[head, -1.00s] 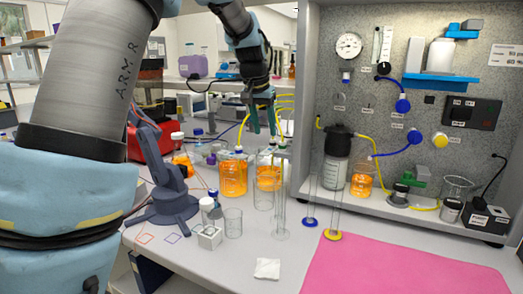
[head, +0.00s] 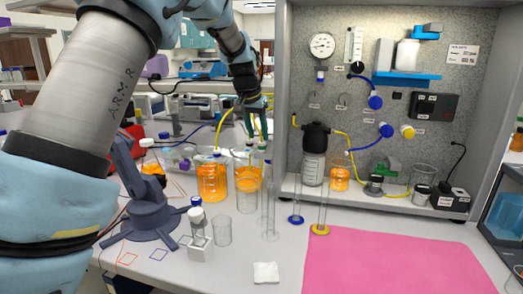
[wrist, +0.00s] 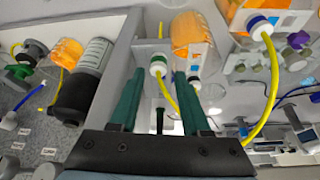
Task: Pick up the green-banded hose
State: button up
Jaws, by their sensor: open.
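The green-banded hose (wrist: 158,66) shows in the wrist view as a yellow hose with a white end and green band. It lies between my fingers in the picture, and a yellow length curves down towards the right finger. My gripper (wrist: 157,74) is open, its two green fingers on either side of the hose, with no contact clear. In the head view my gripper (head: 256,134) points down above the orange-liquid bottles. There the hose's band is too small to make out. A second yellow hose with a blue band (wrist: 259,24) stands to the right in the wrist view.
An orange-liquid bottle (head: 212,182) and an orange-topped glass vessel (head: 247,185) stand below my gripper. Tall glass cylinders (head: 270,215) stand nearby. The rig cabinet (head: 283,100) rises close on the right. The pink mat (head: 400,262) is clear.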

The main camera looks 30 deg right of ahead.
aim_at(261, 143)
jog(key=shift+p+x, duration=1.1)
jog(key=shift+x, duration=1.25)
jog(key=shift+s, duration=0.1)
grip_shut()
